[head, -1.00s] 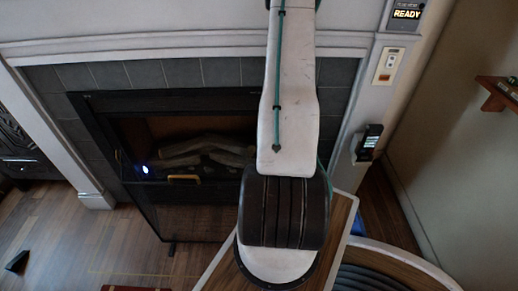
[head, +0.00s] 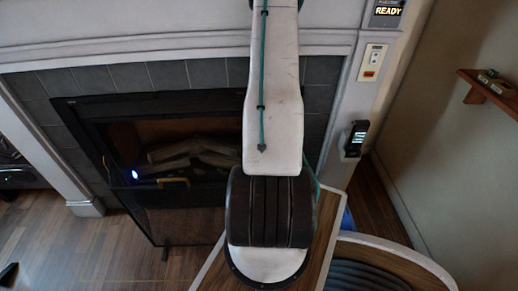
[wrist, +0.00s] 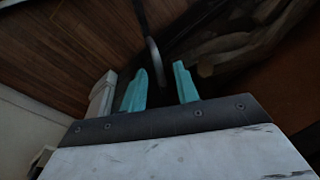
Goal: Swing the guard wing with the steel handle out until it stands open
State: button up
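The fireplace guard is a dark mesh screen with a black frame (head: 127,185) in the head view, standing before the hearth. A brass-coloured handle (head: 174,182) shows near its upper middle. My arm covers the guard's right part, and no steel handle can be made out in the head view. In the wrist view a curved grey bar (wrist: 155,60), possibly the steel handle, lies between and just beyond the teal fingertips. My gripper (wrist: 160,80) is open, with a gap between its fingers. Whether it touches the bar I cannot tell. The gripper is hidden in the head view.
Logs (head: 190,150) lie in the firebox behind the guard. A white mantel surround (head: 340,105) carries a switch plate (head: 372,62) and a dark device (head: 357,138). A small wooden shelf (head: 490,90) is on the right wall. Wood floor (head: 95,245) is clear at left.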

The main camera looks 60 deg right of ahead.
notch_tip(320, 180, up, 8)
jog(key=s, duration=0.1)
jog(key=shift+s+f, duration=0.2)
jog(key=shift+s, duration=0.1)
dwell(0.5)
jog(key=w+a+r+n+g+y, duration=0.2)
jog(key=a+r+n, duration=0.2)
jog(key=a+r, duration=0.8)
jog(key=w+a+r+n+g+y, duration=0.1)
jog(key=w+a+r+n, duration=0.25)
jog(key=a+r, duration=0.85)
jog(key=s+a+r+n+h, duration=0.1)
jog(key=s+a+r+n, duration=0.1)
jog(key=a, duration=0.4)
jog(key=s+a+r+n+t+h, duration=0.1)
jog(key=s+a+r+n, duration=0.2)
jog(key=a+r, duration=0.3)
jog(key=s+a+r+n+t+h, duration=0.1)
jog(key=s+a+r+n, duration=0.2)
jog(key=a, duration=0.4)
jog(key=shift+a+r+n, duration=0.25)
jog(key=shift+r+n, duration=0.5)
jog(key=shift+n, duration=0.2)
